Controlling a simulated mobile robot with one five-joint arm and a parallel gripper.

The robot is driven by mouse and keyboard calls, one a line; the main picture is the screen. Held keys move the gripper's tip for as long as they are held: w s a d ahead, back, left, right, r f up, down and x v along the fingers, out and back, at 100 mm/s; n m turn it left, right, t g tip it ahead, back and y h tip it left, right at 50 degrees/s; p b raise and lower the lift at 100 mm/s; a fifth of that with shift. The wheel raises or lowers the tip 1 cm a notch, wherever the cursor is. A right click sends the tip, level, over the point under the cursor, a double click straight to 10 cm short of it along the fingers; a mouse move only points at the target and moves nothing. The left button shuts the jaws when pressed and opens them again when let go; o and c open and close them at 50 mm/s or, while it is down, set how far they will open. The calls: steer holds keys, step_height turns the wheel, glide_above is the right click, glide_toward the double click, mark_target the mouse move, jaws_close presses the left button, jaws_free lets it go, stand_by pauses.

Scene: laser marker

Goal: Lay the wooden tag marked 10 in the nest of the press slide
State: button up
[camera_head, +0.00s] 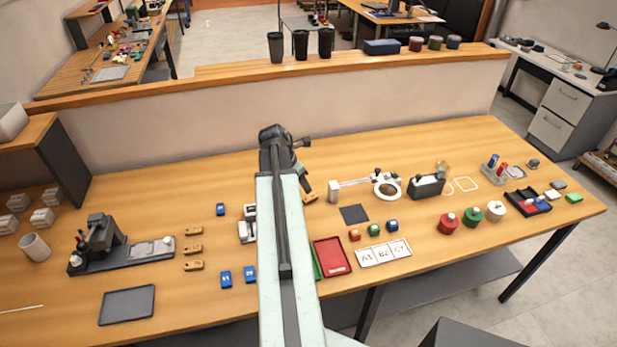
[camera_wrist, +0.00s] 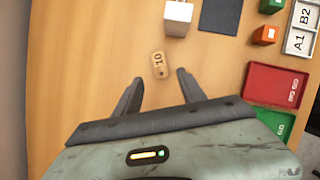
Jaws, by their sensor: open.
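The wooden tag marked 10 (camera_wrist: 159,65) lies flat on the table in the wrist view, just beyond the gap between my fingertips. In the head view a wooden tag (camera_head: 309,198) shows at the right edge of my arm, its marking unreadable. My gripper (camera_wrist: 157,79) is open and empty, one finger toward each side of the tag, apart from it.
Three wooden tags (camera_head: 193,249) lie in a column left of my arm. A white lamp base (camera_wrist: 178,18), a dark mat (camera_wrist: 220,15), a red tray (camera_wrist: 275,84) and a green tray (camera_wrist: 275,122) are near the tag. The wood around the tag is clear.

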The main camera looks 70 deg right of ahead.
steer(key=p+v, duration=0.1)
steer(key=v, duration=0.2)
steer(key=shift+a+r+p, duration=0.15)
steer(key=shift+r+p, duration=0.15)
steer(key=shift+p, duration=0.1)
steer(key=shift+w, duration=0.1)
